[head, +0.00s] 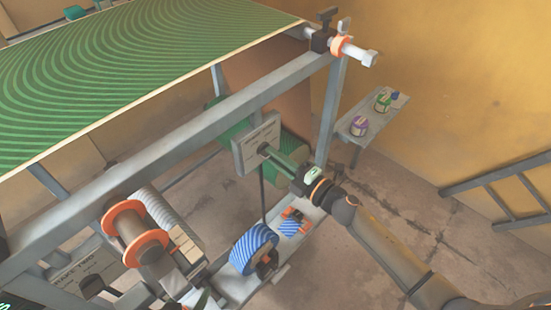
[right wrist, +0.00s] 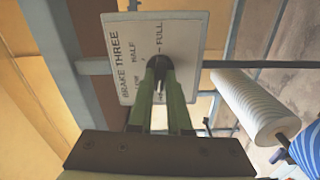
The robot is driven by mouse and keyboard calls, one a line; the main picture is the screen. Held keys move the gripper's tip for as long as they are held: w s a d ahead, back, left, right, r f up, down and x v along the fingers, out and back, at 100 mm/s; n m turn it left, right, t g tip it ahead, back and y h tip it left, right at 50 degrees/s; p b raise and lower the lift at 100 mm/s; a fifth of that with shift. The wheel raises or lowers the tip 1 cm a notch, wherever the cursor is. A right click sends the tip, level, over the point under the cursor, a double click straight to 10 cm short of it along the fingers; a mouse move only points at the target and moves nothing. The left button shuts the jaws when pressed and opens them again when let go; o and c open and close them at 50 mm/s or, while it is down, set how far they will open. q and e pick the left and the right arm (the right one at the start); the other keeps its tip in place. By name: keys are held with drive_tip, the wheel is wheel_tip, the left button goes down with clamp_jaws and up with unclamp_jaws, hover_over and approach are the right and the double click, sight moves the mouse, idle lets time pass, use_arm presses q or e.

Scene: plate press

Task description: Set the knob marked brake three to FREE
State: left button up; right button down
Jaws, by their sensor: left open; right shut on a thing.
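The pale plate marked BRAKE THREE (right wrist: 118,75) fills the upper middle of the right wrist view. LOW, HALF and FULL can be read on it; I cannot make out FREE. In the head view the plate (head: 243,153) hangs on the frame's side. Its dark round knob (right wrist: 159,64) sits between the green fingers of my right gripper (right wrist: 163,85), which is shut on it. The fingers hide part of the knob, and its setting is unclear. In the head view my right gripper (head: 272,155) reaches the plate from the right. My left gripper (head: 203,300) shows only partly at the bottom edge, apart from this plate.
A green striped sheet (head: 120,70) lies over the grey frame (head: 200,127). An orange-flanged roller (head: 133,228) is at lower left. A blue striped roll (head: 252,250) stands on a low shelf (head: 238,287). A side bench (head: 358,144) holds small tins. Floor at right is clear.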

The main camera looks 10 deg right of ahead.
drive_tip(key=shift+n, duration=0.6)
drive_tip(key=c, duration=0.9)
unclamp_jaws()
drive_tip(key=shift+o, duration=0.2)
drive_tip(key=v, duration=1.2)
drive_tip(key=shift+s+d+b, duration=0.15)
drive_tip(key=shift+s+b, duration=0.1)
drive_tip(key=shift+b, duration=0.15)
